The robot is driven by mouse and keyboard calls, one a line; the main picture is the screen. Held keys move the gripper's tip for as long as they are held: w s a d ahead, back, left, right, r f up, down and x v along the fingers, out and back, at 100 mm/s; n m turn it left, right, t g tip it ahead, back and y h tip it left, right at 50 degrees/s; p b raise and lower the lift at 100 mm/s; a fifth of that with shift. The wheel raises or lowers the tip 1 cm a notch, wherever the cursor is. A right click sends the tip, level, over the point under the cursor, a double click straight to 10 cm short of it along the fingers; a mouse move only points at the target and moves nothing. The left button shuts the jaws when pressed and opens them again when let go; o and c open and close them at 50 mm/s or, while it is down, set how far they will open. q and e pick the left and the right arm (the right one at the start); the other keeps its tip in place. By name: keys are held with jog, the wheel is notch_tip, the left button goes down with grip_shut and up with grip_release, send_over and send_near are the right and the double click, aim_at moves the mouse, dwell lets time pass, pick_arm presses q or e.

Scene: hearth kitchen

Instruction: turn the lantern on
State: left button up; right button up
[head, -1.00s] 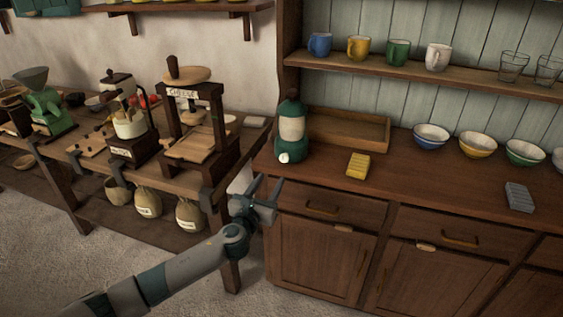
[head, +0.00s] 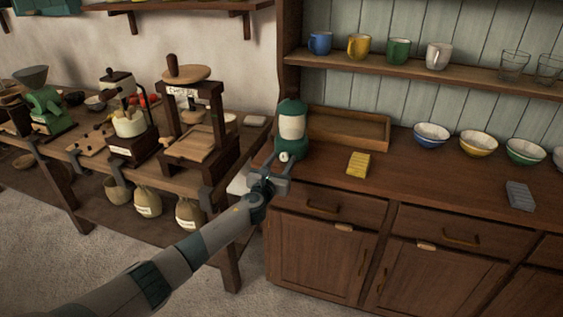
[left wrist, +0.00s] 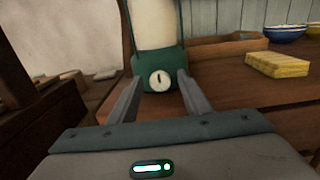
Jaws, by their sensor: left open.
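The lantern (head: 291,128) is green with a pale globe and stands upright on the left end of the wooden counter. Its white round knob with a dark mark shows low on its front in the left wrist view (left wrist: 160,80). My left gripper (head: 277,170) is open and empty, just in front of the lantern. In the left wrist view its two fingers (left wrist: 155,97) stand either side of the knob in the picture; I cannot tell whether they touch it. My right gripper is not in view.
A yellow sponge-like block (head: 358,164) and a wooden tray (head: 350,129) lie right of the lantern. Bowls (head: 431,136) and a grey block (head: 520,195) are further right. A cheese press (head: 196,125) stands on the workbench to the left.

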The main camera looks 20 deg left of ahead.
pick_arm(q)
jog(key=shift+c, duration=0.2)
jog(key=c, duration=1)
